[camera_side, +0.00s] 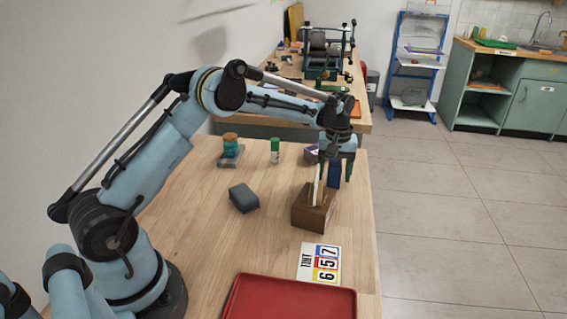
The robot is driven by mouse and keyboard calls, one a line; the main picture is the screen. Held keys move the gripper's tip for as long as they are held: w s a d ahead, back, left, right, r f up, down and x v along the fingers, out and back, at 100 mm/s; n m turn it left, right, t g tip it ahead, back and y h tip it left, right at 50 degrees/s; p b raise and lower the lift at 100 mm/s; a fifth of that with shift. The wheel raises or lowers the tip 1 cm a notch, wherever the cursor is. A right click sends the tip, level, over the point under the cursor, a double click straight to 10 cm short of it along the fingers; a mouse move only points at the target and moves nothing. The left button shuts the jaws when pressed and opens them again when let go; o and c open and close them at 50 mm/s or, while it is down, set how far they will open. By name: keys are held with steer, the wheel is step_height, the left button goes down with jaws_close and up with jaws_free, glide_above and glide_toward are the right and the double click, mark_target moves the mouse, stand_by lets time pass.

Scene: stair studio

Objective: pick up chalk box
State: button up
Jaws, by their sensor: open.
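My gripper (337,166) points down over the right side of the wooden table, its fingers apart. A blue upright box (334,173) shows between and below the fingers, behind a brown wooden box (314,211). A small purple box (311,153) stands just left of my gripper, partly hidden by it. No label is readable, so I cannot tell for sure which of these is the chalk box. I also cannot tell whether the fingers touch the blue box.
A white stick (317,183) rises from the brown box. A dark grey block (243,198) lies left, with a green-and-white tube (275,151) and a teal jar (230,146) behind. A number card (319,263) and red tray (288,300) lie in front. The middle is clear.

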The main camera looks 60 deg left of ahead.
steer(key=c, duration=1.1)
steer(key=shift+r, duration=0.1)
